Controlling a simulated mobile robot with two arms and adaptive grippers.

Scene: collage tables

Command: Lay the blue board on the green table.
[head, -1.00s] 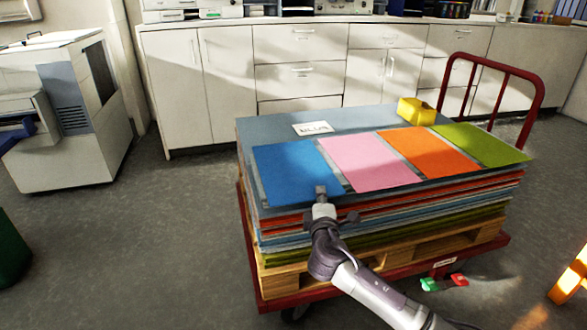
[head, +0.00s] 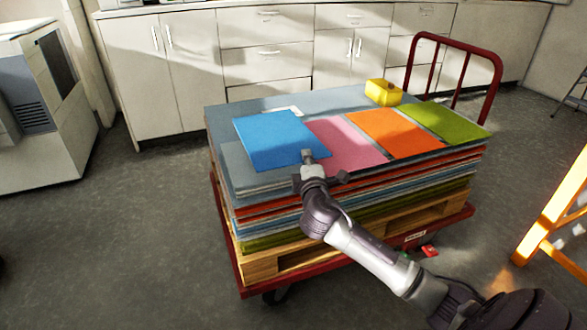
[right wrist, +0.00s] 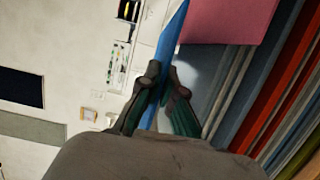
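The blue board (head: 275,138) is raised a little above the left end of the stack of sheets (head: 255,178). It overlaps the left edge of the pink board and partly hides a white label. My right gripper (head: 308,156) is shut on its front right corner. In the right wrist view the blue board (right wrist: 172,38) shows edge-on as a narrow strip between the two fingers (right wrist: 165,80). My left gripper is out of view. No green table shows in these frames.
Pink (head: 345,147), orange (head: 395,132) and olive-green (head: 447,120) boards lie on the stack, with a yellow block (head: 383,92) behind them. The stack stands on a pallet on a red cart (head: 460,214). White cabinets (head: 265,32) stand behind; an orange frame (head: 548,215) stands right.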

